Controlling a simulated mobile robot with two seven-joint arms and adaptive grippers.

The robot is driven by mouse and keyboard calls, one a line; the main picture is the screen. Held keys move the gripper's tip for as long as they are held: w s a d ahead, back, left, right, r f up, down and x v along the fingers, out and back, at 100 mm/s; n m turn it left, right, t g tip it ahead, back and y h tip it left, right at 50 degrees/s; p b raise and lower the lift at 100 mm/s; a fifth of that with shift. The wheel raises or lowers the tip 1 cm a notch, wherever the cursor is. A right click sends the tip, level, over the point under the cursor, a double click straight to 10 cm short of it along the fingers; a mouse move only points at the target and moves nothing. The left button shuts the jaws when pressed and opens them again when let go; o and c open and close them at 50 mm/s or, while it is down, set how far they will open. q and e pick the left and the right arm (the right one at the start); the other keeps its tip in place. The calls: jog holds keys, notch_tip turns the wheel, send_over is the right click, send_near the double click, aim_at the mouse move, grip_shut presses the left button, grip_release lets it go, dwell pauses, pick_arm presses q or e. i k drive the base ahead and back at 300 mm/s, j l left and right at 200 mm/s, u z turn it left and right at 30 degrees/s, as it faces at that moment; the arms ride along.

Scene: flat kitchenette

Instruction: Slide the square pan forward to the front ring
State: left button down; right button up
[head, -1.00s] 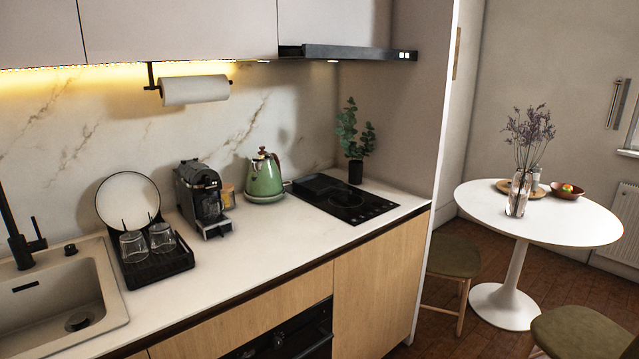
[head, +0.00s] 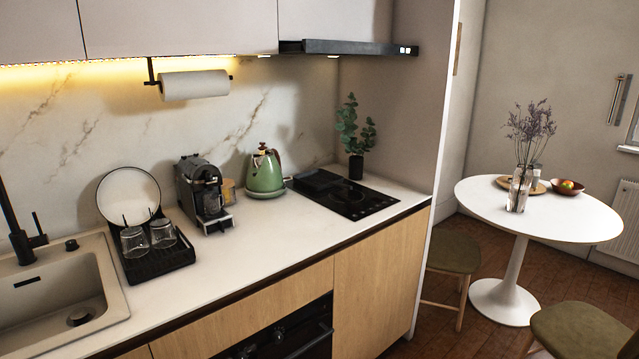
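The square pan (head: 317,182) is dark and low. It sits on the back left part of the black hob (head: 362,207), near the backsplash. The front part of the hob is bare, and a ring shows faintly there; its outline is hard to make out at this distance. Neither of my grippers is in the head view.
A green kettle (head: 264,174) stands just left of the pan. A plant in a dark pot (head: 356,166) stands behind the hob. A coffee machine (head: 203,193) and a dish rack (head: 158,262) are further left. The counter's front strip is clear.

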aim_at(318, 180)
jog(key=i+l, duration=0.3)
jog(key=l, duration=0.2)
jog(key=i+l+z, duration=0.15)
jog(key=i+l, duration=0.15)
jog(key=l, duration=0.2)
